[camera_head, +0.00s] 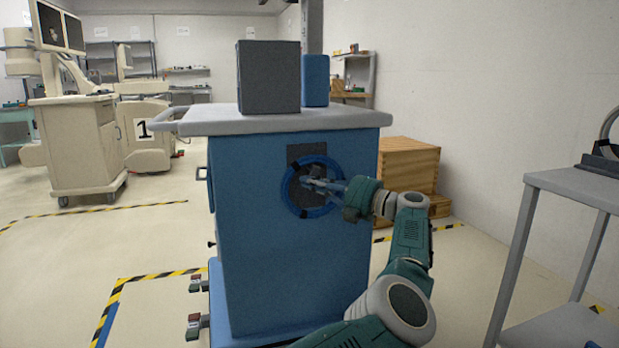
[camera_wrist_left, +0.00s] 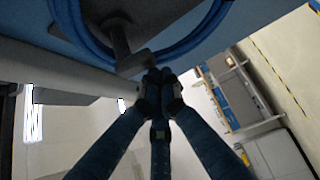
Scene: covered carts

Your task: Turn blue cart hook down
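The blue cart (camera_head: 290,250) stands in the middle of the head view, with its side panel facing me. A dark plate (camera_head: 307,152) on that panel bears the hook, and a coiled blue hose (camera_head: 291,205) hangs around it. In the wrist view the dark hook (camera_wrist_left: 121,40) sticks out from the panel inside the hose loop (camera_wrist_left: 70,35). My left gripper (camera_head: 322,184) is at the hook. In the wrist view the fingertips of my left gripper (camera_wrist_left: 161,84) are drawn together just beside the hook's end. I cannot tell whether they touch it. My right gripper is out of view.
A grey box (camera_head: 268,77) and a blue box (camera_head: 315,80) stand on the cart's grey top (camera_head: 200,122). Wooden crates (camera_head: 408,165) are behind it at right. A grey table (camera_head: 580,187) is at the right. Open floor lies left, with striped tape (camera_head: 150,276).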

